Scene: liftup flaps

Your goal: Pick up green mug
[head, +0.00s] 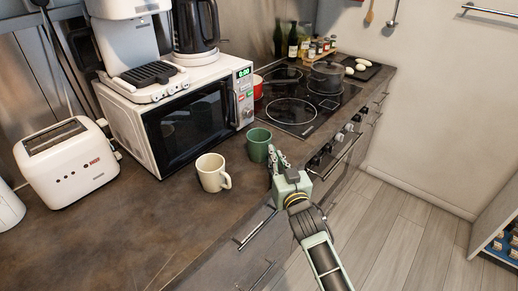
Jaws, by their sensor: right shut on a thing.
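The green mug (258,145) stands upright on the brown counter, in front of the right edge of the microwave. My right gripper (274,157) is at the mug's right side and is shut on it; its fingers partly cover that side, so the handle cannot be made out. My right arm comes in from the bottom right. A cream mug (211,173) stands just left of and nearer than the green mug, with its handle facing right. My left gripper is not in view.
A white microwave (187,122) stands behind the mugs, with a coffee machine and kettle (196,26) on top. A toaster (66,165) is at left. A hob (296,100) with a pot (327,77) lies right. The counter (130,225) at front left is clear.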

